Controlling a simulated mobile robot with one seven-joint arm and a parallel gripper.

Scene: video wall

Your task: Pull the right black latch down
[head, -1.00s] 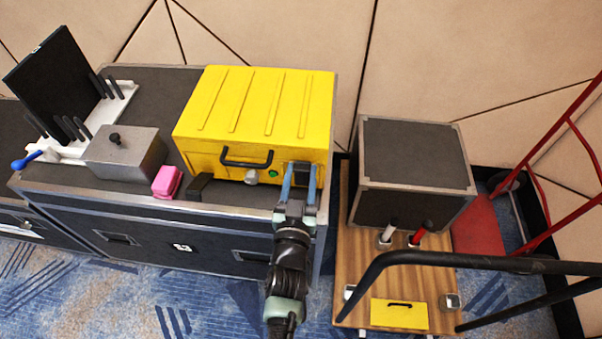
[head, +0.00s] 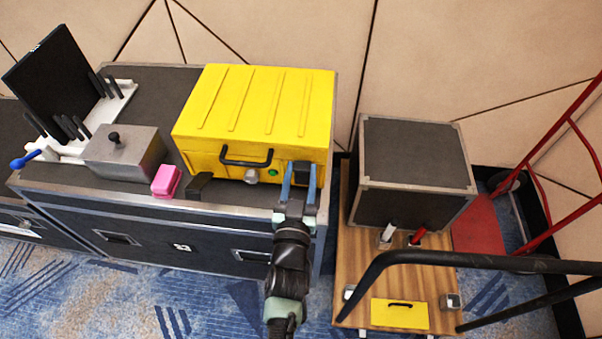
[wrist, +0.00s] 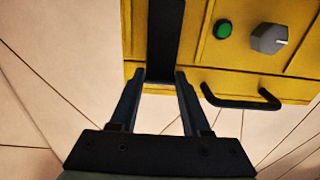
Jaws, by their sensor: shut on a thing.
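The yellow case (head: 255,105) stands on the dark flight case, its lid shut. The right black latch (head: 302,174) is at the right end of its front face. My gripper (head: 299,168) has its blue fingers on either side of this latch and is shut on it. In the wrist view the latch shows as a dark upright strip (wrist: 165,40) with its end between the fingertips (wrist: 160,75). The fingers partly hide the latch in the head view. Another black latch-like piece (head: 199,187) juts out at the lower left of the case front.
The case front has a black handle (head: 246,161), a grey knob (head: 251,176) and a green button (head: 273,172). A pink block (head: 166,181) and a grey metal box (head: 122,155) stand to the left. A wooden trolley (head: 350,270) with a dark box (head: 412,165) stands at right.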

